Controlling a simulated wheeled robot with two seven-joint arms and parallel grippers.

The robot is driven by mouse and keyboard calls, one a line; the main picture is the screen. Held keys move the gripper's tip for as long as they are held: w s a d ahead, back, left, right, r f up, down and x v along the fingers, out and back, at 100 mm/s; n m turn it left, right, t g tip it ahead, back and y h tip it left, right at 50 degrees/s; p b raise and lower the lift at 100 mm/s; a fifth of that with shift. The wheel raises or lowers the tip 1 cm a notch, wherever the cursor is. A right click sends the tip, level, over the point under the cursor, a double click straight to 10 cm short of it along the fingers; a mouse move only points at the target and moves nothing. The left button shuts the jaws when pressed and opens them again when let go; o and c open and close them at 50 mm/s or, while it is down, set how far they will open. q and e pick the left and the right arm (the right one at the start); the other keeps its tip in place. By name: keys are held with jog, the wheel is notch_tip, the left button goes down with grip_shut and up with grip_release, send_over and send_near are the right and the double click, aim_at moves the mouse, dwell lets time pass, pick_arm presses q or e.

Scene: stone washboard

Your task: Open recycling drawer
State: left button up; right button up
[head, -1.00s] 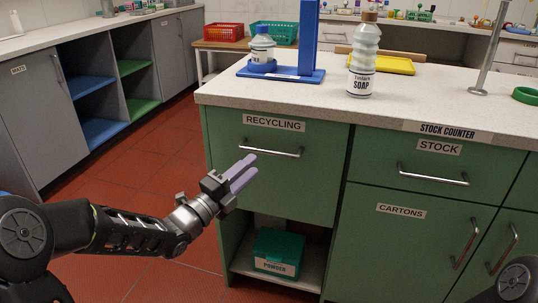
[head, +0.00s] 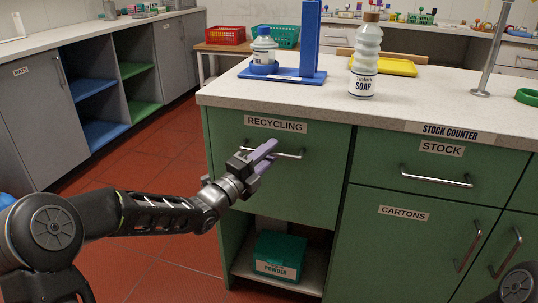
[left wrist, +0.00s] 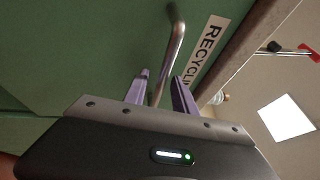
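The green recycling drawer (head: 315,185) is closed under the counter at its left end, with a "RECYCLING" label near its top. Its metal bar handle (head: 291,155) is below the label. My left gripper (head: 268,154) is at the left part of the handle. In the left wrist view, the handle (left wrist: 172,60) runs between the two purple fingers of my left gripper (left wrist: 160,85), which stand apart on either side of it. I see a gap around the bar, so the fingers look open. My right gripper is not in view; only a bit of my right arm shows at the lower right.
An open shelf below the drawer holds a green powder box (head: 279,255). To the right are the stock drawer (head: 430,190) and cartons door (head: 398,245). A soap bottle (head: 365,65) and blue stand (head: 305,75) are on the countertop. The red floor left of the counter is clear.

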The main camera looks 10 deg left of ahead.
pick_arm(q)
grip_shut()
dwell(0.3)
dwell(1.1)
